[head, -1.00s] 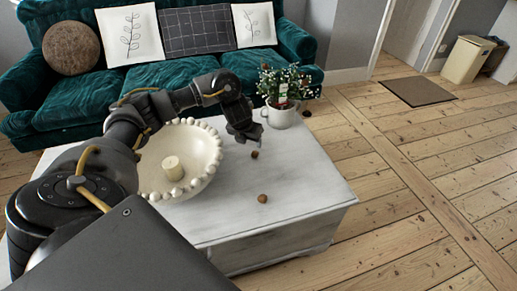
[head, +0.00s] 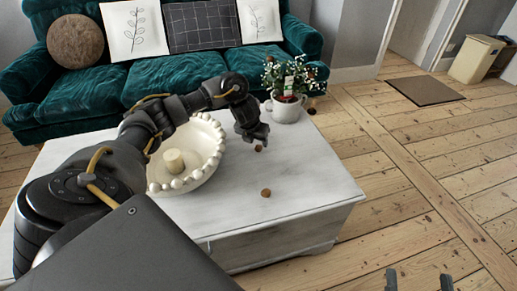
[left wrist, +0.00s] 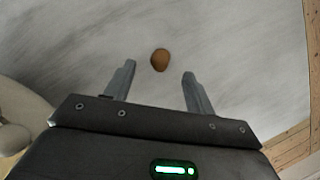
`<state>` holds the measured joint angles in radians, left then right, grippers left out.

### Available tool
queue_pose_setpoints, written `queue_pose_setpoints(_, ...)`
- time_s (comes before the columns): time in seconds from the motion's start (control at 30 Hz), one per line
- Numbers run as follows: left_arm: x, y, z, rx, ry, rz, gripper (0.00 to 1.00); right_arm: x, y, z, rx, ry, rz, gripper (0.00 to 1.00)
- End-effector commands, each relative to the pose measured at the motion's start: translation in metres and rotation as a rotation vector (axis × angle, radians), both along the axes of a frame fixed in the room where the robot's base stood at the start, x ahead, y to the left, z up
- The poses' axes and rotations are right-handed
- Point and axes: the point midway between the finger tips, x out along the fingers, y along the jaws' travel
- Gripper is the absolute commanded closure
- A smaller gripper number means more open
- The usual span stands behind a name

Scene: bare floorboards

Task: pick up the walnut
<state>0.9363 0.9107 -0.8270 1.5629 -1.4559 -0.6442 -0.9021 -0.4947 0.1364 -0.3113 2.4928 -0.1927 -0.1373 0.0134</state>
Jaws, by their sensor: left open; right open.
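A small brown walnut (head: 258,149) lies on the white table, just below my left gripper (head: 258,138) in the head view. In the left wrist view the walnut (left wrist: 160,60) shows near the tips of the left gripper (left wrist: 159,70), roughly centred between the two spread fingers. The left gripper is open and empty. A second small, round brown thing like a walnut (head: 266,193) lies nearer the table's front edge. My right gripper (head: 418,281) shows only as two spread fingertips at the bottom right, open, over the floor.
The white table (head: 310,185) also bears a cream bowl with a beaded rim (head: 214,165) holding a candle (head: 174,161), and a potted plant in a white mug (head: 287,110). A teal sofa (head: 70,85) stands behind. Floorboards at right are mostly clear.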

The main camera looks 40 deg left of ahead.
Motion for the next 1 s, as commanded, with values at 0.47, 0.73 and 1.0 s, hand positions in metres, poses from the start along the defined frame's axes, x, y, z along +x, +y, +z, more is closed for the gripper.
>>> queue_pose_setpoints(0.47,0.017,0.003,-0.043,-0.001,0.001,0.001,0.45,-0.011,-0.030,0.043,0.225,-0.404,-0.058,0.24)
queue_pose_setpoints(0.73,0.018,0.004,-0.044,0.001,0.000,0.000,0.45,-0.012,-0.033,0.047,0.240,-0.434,-0.065,0.24)
queue_pose_setpoints(1.0,0.018,0.004,-0.044,0.000,0.000,0.000,0.73,-0.012,-0.033,0.047,0.239,-0.431,-0.064,0.24)
